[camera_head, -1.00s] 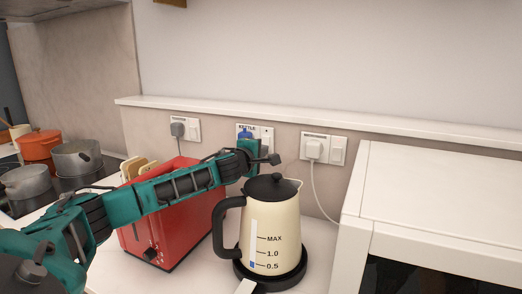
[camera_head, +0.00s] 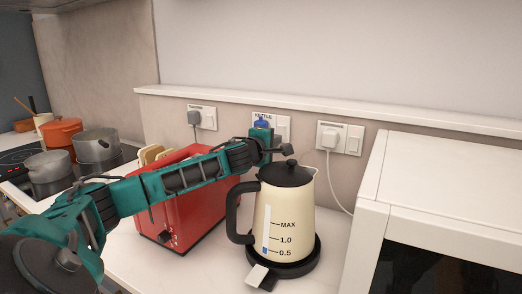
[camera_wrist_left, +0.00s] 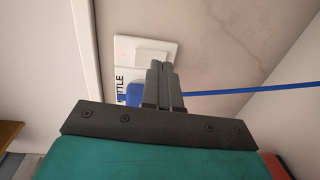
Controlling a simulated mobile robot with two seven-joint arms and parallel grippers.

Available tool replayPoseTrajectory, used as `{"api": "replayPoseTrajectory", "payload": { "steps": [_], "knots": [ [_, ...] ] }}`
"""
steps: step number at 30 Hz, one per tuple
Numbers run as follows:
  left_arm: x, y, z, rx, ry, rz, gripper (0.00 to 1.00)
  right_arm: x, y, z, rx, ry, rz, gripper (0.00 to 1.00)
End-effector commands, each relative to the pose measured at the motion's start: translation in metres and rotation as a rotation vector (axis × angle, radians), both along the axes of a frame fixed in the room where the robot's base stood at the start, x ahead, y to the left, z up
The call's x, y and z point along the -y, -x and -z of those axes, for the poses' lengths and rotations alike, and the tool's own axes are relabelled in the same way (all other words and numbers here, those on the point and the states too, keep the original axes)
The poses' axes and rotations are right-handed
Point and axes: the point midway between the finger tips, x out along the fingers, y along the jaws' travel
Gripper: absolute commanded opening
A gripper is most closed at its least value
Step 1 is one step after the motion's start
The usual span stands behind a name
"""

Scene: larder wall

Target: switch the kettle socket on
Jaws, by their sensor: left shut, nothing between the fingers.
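The kettle socket (camera_head: 284,123) is a white wall plate labelled KETTLE, behind the kettle. A blue plug (camera_head: 262,123) sits in its left part. In the wrist view, the pale rocker switch (camera_wrist_left: 151,55) shows just beyond my fingertips, with a faint reddish spot near it on the plate. My left gripper (camera_wrist_left: 160,66) is shut and empty, its fingers pointing at the plate near the rocker. I cannot tell whether they touch it. In the head view, my left wrist covers the lower part of the socket. My right gripper is not in view.
The cream kettle (camera_head: 283,220) stands on its dark base below my wrist. A red toaster (camera_head: 190,205) is under my left arm. Two other sockets flank the kettle one: the left (camera_head: 208,118) with a grey plug, the right (camera_head: 354,141) with a white plug. A white cabinet (camera_head: 450,175) stands right.

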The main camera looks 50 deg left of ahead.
Motion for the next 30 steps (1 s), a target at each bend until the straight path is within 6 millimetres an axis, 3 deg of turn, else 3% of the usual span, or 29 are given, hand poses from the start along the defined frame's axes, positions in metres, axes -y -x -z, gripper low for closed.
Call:
{"api": "replayPoseTrajectory", "payload": {
  "steps": [13, 30],
  "knots": [
    [0.020, 0.053, -0.001, -0.004, -0.007, 0.005, 0.00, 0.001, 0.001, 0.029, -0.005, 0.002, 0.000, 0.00],
    [0.030, 0.079, -0.006, -0.003, 0.001, 0.006, 0.00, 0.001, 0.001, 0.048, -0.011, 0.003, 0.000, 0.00]
  ]
}}
